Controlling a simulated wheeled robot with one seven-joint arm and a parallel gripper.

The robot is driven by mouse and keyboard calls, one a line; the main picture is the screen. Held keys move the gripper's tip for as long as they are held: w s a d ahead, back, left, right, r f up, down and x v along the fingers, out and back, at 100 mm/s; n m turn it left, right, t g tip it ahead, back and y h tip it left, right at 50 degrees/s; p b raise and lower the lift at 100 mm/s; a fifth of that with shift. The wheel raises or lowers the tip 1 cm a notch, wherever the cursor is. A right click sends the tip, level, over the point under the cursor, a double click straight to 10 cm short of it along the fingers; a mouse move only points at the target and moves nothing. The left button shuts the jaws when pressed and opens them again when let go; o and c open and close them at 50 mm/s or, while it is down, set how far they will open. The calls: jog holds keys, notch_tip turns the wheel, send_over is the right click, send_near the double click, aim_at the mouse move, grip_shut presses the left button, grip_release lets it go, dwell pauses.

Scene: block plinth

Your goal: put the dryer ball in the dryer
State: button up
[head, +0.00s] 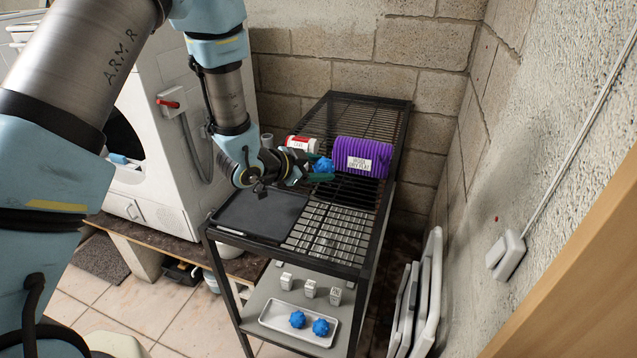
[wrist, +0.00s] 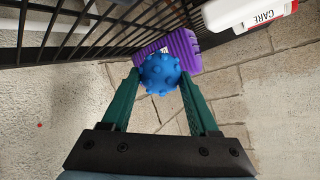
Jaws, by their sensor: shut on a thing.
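A blue knobbly dryer ball (head: 323,166) is at my gripper (head: 318,172) above the black wire rack. In the wrist view the ball (wrist: 160,73) sits between the tips of my two green fingers (wrist: 161,84), which are shut on it. Two more blue dryer balls (head: 309,322) lie in a white tray on the lower shelf. The white dryer (head: 170,75) stands at the left, with its dark round opening (head: 122,130) partly hidden by my arm.
A purple ribbed roll (head: 363,157) and a red-and-white container (head: 302,144) stand on the rack (head: 372,218) close to my gripper. A black tray (head: 262,214) lies at its front left. Several small pale blocks (head: 310,289) stand on the lower shelf. Walls close in behind and right.

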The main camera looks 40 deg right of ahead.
aim_at(319, 196)
jog(key=shift+f+p, duration=0.6)
jog(key=shift+f, duration=1.9)
jog(key=shift+f, duration=0.1)
jog(key=o, duration=1.4)
jog(key=shift+c, duration=0.2)
jog(key=shift+a+r, duration=0.25)
jog(key=shift+a, duration=0.05)
jog(key=b+v, duration=0.3)
jog(key=v, duration=0.8)
jog(key=shift+a+r, duration=0.15)
jog(key=shift+r, duration=0.05)
